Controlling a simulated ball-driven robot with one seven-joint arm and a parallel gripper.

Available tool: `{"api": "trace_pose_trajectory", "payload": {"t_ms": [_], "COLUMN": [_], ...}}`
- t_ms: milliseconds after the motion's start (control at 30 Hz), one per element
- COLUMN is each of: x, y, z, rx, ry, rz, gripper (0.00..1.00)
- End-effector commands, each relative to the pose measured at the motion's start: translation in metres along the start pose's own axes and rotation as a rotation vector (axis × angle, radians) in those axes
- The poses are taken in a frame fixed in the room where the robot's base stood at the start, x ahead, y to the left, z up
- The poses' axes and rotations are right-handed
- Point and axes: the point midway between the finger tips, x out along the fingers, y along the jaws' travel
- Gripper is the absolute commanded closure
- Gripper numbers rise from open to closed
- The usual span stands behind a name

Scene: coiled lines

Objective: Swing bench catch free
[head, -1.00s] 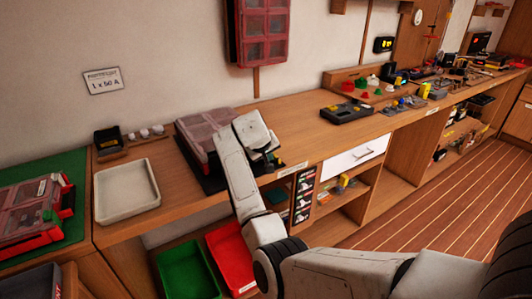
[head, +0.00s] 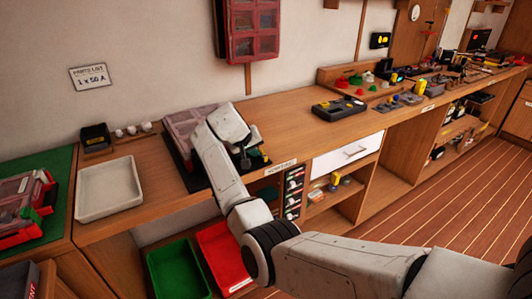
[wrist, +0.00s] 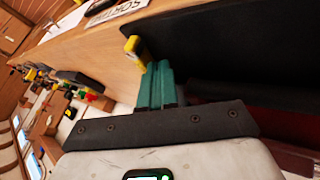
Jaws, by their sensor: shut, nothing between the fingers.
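A case with a clear pinkish lid (head: 188,122) sits on a black base on the bench. Its dark red side (wrist: 290,125) shows at the lower right of the wrist view, beside a wide black surface (wrist: 235,45). My gripper (wrist: 160,70) has its teal fingers together with nothing between them. A small yellow piece (wrist: 134,47), possibly the catch, is right by the fingertips; I cannot tell whether they touch. In the head view my gripper (head: 259,160) is at the case's front right corner, and my arm hides much of that corner.
An empty pale tray (head: 109,190) lies left of the case. Green (head: 178,270) and red (head: 222,258) bins are below the bench edge. A dark device (head: 340,108) stands farther right, with clear bench top between it and the case.

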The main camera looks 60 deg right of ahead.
Motion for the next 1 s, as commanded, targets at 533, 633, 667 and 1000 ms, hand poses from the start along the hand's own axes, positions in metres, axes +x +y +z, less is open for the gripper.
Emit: {"api": "trace_pose_trajectory", "payload": {"t_ms": [533,633,667,1000], "x": [-0.004,-0.007,-0.008,-0.008], "y": [0.000,0.000,0.000,-0.001], "z": [0.005,0.008,0.009,0.014], "rx": [-0.002,-0.002,-0.002,0.000], "ry": [-0.001,-0.001,-0.001,-0.001], "rz": [0.000,-0.001,-0.001,-0.001], "gripper": [1.00,1.00,1.00,1.00]}}
